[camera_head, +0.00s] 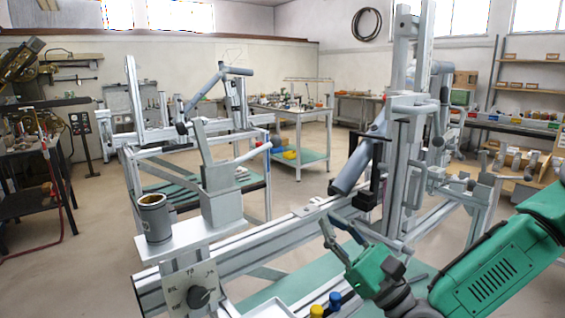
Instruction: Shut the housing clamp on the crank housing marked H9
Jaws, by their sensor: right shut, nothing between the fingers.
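No H9 mark is legible, so I cannot tell which part is the crank housing or its clamp. A grey tube (353,167) is tilted against a black bracket (379,165) on the upright frame post. A grey block with a raised lever (221,195) stands on the frame at centre left. My right gripper (333,222), on a green arm from the right, is shut and empty. It is just in front of the rail, below the grey tube. I cannot tell whether it touches anything. My left gripper is not in view.
The aluminium frame rail (262,247) runs across in front of me. A metal cup (154,218) stands on a plate at left. A dial plate (191,291) is at the front. Yellow and blue knobs (335,300) are below my right gripper. Open floor lies behind the frame.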

